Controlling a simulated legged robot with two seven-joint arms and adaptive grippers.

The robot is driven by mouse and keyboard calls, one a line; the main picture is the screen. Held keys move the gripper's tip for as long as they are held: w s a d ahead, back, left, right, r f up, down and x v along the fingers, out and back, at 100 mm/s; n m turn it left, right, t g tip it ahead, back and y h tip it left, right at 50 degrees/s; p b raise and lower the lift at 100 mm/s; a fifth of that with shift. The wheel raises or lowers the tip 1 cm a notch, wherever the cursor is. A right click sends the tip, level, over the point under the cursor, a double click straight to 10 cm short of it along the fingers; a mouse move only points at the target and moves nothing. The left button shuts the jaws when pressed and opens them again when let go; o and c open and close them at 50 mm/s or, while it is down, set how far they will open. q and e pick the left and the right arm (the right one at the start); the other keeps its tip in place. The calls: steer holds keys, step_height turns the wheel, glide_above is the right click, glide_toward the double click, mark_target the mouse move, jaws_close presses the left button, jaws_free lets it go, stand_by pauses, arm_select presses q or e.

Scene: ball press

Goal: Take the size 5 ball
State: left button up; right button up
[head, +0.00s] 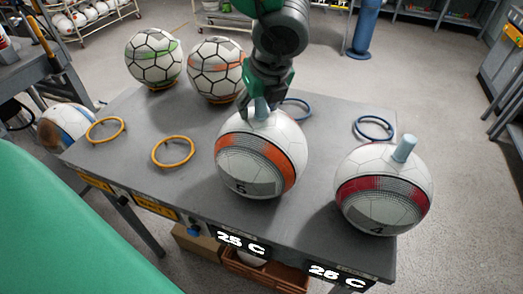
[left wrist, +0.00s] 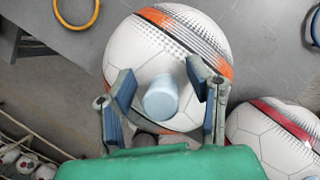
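The size 5 ball (head: 258,158) is white with an orange band and a "5" on its front. It rests on the grey table, and a light-blue peg (head: 262,108) stands up from its top. My left gripper (head: 262,98) is over the ball at this peg. In the left wrist view, the open fingers (left wrist: 160,80) stand on either side of the peg (left wrist: 161,98), with a gap visible on the left side. The ball (left wrist: 170,50) is below them. My right gripper is not in view.
A red-banded size 4 ball (head: 383,190) with a peg sits to the right. Two more balls (head: 153,58) (head: 216,68) stand at the back left. Empty yellow rings (head: 172,151) and blue rings (head: 373,128) lie on the table (head: 335,135).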

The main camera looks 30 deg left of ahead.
arm_select(q)
steer(key=shift+s, duration=0.1)
jaws_close()
steer(key=shift+d, duration=0.1)
